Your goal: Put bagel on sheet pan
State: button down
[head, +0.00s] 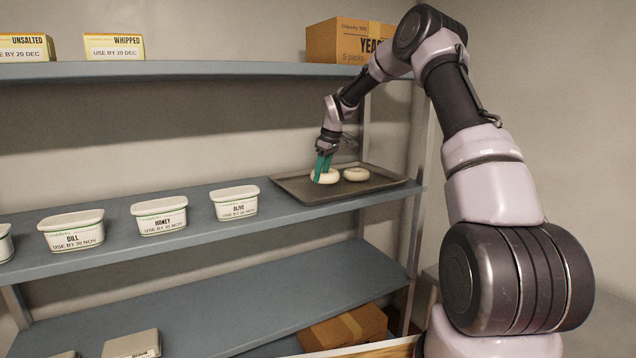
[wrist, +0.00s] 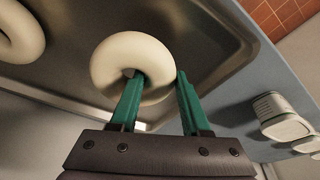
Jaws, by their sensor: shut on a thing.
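A pale bagel (head: 326,177) is at the left part of the dark sheet pan (head: 385,184) on the middle shelf. My gripper (head: 322,168) is shut on this bagel, with one green finger in its hole and the other outside its rim. The wrist view shows the held bagel (wrist: 107,72) over the pan (wrist: 205,30); whether it touches the pan I cannot tell. A second pale bagel (head: 356,174) lies on the pan to the right of the held one. It also shows at the left edge of the wrist view (wrist: 18,32).
Several white tubs stand on the same shelf left of the pan, the nearest being the olive tub (head: 235,202). A yeast carton (head: 348,41) sits on the shelf above. A brown box (head: 343,327) is on the lower shelf. The pan's right part is bare.

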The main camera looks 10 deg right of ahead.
jog(key=shift+w+a, duration=0.2)
jog(key=shift+w, duration=0.35)
jog(key=shift+w+a, duration=0.15)
jog(key=shift+w, duration=0.35)
jog(key=shift+f, duration=1.75)
jog(key=shift+c, duration=1.8)
grip_release()
